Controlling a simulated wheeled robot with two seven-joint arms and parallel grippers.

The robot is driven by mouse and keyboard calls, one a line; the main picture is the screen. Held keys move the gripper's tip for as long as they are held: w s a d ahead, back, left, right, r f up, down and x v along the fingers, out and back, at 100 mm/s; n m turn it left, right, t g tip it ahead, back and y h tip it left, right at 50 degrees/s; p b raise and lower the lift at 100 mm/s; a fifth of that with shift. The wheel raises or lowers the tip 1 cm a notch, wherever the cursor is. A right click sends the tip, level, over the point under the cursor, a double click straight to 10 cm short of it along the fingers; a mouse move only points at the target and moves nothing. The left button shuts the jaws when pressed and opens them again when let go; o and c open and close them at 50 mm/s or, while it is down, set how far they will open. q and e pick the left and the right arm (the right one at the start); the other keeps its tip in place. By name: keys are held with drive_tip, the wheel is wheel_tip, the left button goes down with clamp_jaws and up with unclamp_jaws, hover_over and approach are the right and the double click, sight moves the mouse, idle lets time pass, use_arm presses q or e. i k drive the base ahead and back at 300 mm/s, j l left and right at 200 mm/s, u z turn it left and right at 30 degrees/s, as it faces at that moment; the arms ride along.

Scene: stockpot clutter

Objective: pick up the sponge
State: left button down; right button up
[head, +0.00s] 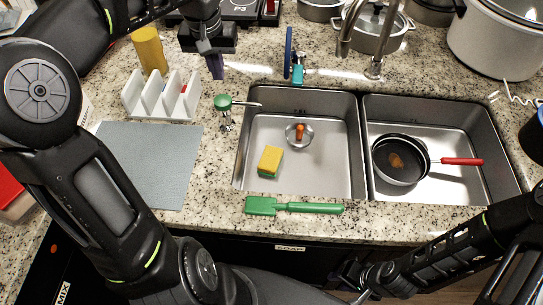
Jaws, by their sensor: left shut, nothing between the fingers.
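The sponge (270,161) is a yellow block with a thin green layer. It lies in the left basin of the steel sink (325,178), below and left of the drain. My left gripper (217,72) points down over the back of the counter, above and left of the sink. It is shut and empty, well apart from the sponge. My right gripper (350,278) is low in the picture, in front of the counter edge and away from the sponge. Its fingers are too dark and small to read.
A small orange item (299,133) sits at the drain. A black pan (398,160) is in the right basin. A green spatula (290,207) lies on the front counter. A green-topped dispenser (223,103), white rack (160,100) and faucet (346,38) stand around the sink.

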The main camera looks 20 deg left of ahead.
sight(269, 165)
drive_tip(key=k, duration=1.5)
